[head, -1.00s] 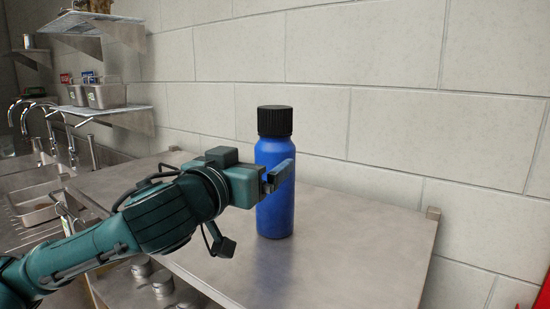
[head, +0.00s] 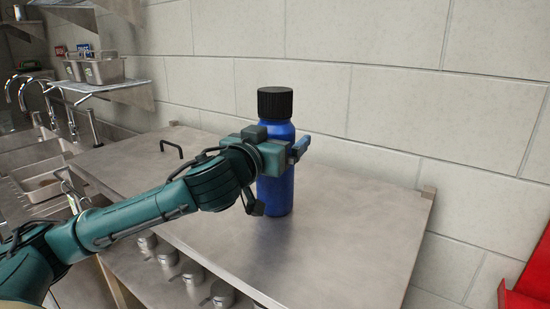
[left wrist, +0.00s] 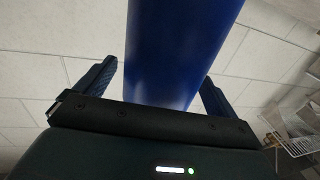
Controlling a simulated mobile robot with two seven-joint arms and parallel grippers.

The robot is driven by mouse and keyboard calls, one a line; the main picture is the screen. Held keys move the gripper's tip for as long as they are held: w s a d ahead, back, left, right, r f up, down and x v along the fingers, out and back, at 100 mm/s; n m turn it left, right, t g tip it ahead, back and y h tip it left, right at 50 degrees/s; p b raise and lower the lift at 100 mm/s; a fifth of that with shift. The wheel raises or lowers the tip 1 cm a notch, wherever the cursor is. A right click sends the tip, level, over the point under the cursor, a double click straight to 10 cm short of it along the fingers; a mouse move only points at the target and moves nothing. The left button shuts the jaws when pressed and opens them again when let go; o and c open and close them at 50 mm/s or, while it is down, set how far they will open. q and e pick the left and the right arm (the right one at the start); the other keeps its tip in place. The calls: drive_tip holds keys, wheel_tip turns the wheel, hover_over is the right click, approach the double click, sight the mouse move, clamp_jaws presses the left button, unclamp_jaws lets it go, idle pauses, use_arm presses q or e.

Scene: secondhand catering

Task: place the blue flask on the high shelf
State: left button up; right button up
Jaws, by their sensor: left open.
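The blue flask (head: 281,195) with a black ribbed cap stands upright on the steel table. My left gripper (head: 299,148) is at the flask's upper body, open, and hides part of it. In the left wrist view the flask (left wrist: 175,45) rises between the two spread fingers (left wrist: 155,85), one on each side; clear gaps show beside it. Two wall shelves are at the upper left: a lower one (head: 128,94) holding bins, and an upper one (head: 120,8) cut by the picture edge. My right gripper is not in view.
The steel table (head: 355,235) is bare right of the flask, with a dark handle (head: 171,148) at its far left. Sinks and taps (head: 25,90) stand at the left. Several metal canisters (head: 190,272) sit below the table edge. A red object (head: 525,290) is at lower right.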

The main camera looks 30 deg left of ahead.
use_arm(q)
drive_tip(key=shift+c, duration=0.5)
drive_tip(key=c, duration=1.2)
drive_tip(key=shift+r, duration=0.15)
